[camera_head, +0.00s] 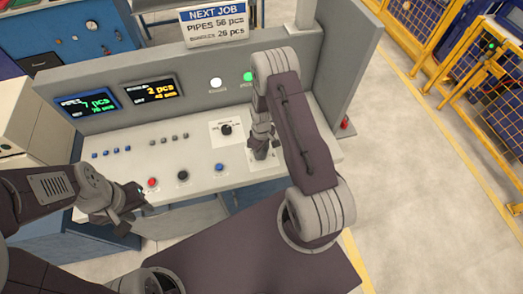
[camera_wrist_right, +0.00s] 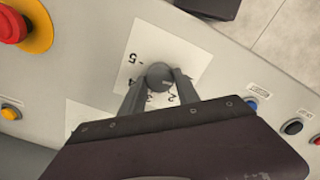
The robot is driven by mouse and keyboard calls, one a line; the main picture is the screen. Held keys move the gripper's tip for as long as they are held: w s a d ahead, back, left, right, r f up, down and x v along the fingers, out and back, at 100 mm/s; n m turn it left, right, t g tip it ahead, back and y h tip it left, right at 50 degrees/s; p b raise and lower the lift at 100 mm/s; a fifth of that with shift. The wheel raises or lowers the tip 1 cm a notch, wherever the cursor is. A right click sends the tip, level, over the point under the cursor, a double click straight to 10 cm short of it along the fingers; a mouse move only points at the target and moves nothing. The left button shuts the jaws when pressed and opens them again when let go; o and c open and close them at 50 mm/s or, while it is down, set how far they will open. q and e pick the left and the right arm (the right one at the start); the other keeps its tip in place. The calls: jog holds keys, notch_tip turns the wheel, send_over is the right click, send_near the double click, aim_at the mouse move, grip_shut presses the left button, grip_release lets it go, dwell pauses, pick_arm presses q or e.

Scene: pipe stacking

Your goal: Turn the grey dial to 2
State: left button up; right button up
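The grey dial (camera_wrist_right: 159,75) is a round knob on a white label (camera_wrist_right: 190,45) with numbers around it. In the right wrist view, 5 and 4 show left of the dial, 3 and 2 below it between the fingers. A small light mark on its lower right side seems to face the 2. My right gripper (camera_wrist_right: 160,80) has a finger on each side of the dial, apparently touching it. In the head view, my right gripper (camera_head: 262,152) points down at the panel and hides the dial. My left gripper (camera_head: 134,208) is open and empty at the panel's front left.
The sloping console (camera_head: 200,178) has a red button (camera_head: 152,183), a black button (camera_head: 183,175), a blue button (camera_head: 220,167) and a separate black knob (camera_head: 226,129). Two displays and lamps are on its upright back.

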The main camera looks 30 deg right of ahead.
grip_shut()
jog(key=shift+w+m+b, duration=0.1)
jog(key=shift+m+b, duration=0.45)
jog(key=shift+m, duration=0.45)
jog(key=m+b, duration=0.1)
jog(key=m, duration=0.1)
jog(key=shift+m, duration=0.3)
jog(key=shift+d+r+m+b, duration=0.1)
jog(key=shift+m+b, duration=0.65)
jog(key=shift+m, duration=1.75)
